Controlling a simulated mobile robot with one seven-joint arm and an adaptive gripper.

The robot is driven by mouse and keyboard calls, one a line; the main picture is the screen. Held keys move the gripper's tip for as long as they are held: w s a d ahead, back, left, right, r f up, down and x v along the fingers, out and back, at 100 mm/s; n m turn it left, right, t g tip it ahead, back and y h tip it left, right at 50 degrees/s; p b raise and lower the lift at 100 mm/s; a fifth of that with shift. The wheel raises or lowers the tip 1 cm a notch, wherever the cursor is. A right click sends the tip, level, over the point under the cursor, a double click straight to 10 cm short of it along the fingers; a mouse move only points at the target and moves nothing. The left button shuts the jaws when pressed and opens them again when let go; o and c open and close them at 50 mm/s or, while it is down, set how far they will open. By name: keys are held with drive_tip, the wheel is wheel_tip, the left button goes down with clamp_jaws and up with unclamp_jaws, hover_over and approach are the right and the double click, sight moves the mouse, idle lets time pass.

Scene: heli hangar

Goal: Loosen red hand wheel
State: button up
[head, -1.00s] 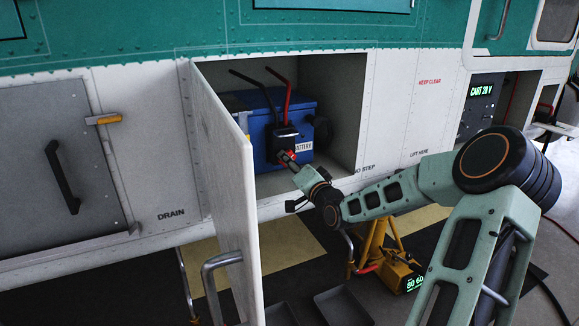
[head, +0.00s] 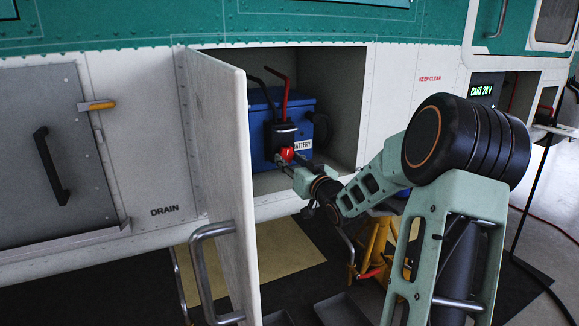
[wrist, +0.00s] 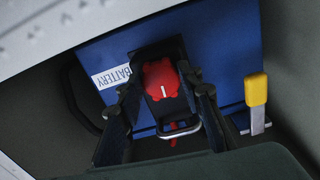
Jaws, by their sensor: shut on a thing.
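The red hand wheel (head: 287,153) sits on the front of a black connector plugged into the blue battery box (head: 308,110). In the wrist view the wheel (wrist: 162,78) is lobed, with a white mark standing nearly upright in the picture. My gripper (wrist: 162,88) reaches in from the front with one dark finger on each side of the wheel, shut on it. In the head view my gripper (head: 292,161) covers the wheel's lower part. The exact finger contact is hard to see. A metal loop handle (wrist: 178,131) lies below the wheel.
The open bay door (head: 228,170) stands left of my gripper, with its tubular handle (head: 205,260). Two cables, one black and one red (head: 285,100), rise behind the connector. A yellow-handled lever (wrist: 256,100) is right of the battery. A yellow stand (head: 375,245) is below my arm.

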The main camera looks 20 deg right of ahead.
drive_tip(key=shift+r+n, duration=0.1)
drive_tip(key=shift+n, duration=0.4)
drive_tip(key=o, duration=1.2)
drive_tip(key=shift+c, duration=0.2)
drive_tip(key=s, duration=1.2)
drive_tip(key=shift+d, duration=0.25)
drive_tip(key=shift+s, duration=0.1)
